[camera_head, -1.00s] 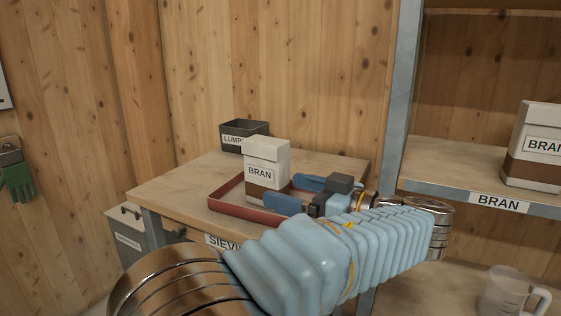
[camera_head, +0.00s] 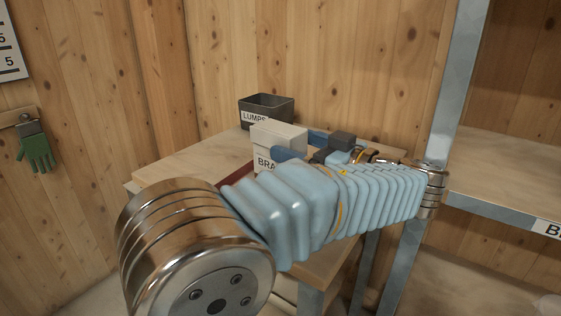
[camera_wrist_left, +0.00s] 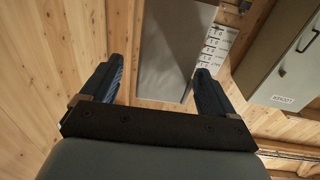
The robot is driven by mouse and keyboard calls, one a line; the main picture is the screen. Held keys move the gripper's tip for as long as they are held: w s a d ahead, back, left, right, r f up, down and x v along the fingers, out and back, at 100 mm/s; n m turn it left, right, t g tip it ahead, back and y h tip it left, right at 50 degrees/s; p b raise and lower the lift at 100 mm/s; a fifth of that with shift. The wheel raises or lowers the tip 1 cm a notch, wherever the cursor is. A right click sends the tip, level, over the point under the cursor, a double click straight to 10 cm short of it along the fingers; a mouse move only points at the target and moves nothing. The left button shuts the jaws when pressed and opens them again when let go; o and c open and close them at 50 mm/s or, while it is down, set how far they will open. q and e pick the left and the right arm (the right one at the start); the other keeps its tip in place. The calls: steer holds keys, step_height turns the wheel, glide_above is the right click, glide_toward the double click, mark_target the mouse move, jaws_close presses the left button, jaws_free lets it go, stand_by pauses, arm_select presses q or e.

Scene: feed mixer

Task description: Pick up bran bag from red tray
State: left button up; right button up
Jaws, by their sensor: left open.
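The bran bag (camera_head: 278,133) is a white block labelled BRAN in the head view, standing in the red tray (camera_head: 236,174) on the wooden table. My left arm hides its lower part and most of the tray. My left gripper (camera_head: 293,143) is open at the bag's upper right part. Its near blue finger overlaps the bag's front right, and the other shows behind the bag's right edge. I cannot tell whether they touch it. The wrist view shows the left gripper (camera_wrist_left: 158,68) with fingers apart and a grey surface between them that I cannot identify. My right gripper is not in view.
A dark LUMPS bin (camera_head: 266,110) stands behind the bag. A metal-framed shelf (camera_head: 500,200) rises at the right. A green glove (camera_head: 36,150) hangs on the left wall. The table's left part (camera_head: 185,165) is clear.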

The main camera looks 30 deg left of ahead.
mark_target(279, 140)
arm_select(q)
steer(key=a, duration=0.3)
steer(key=a+p, duration=0.1)
steer(key=a, duration=0.1)
steer(key=shift+w, duration=0.25)
steer(key=c, duration=1.5)
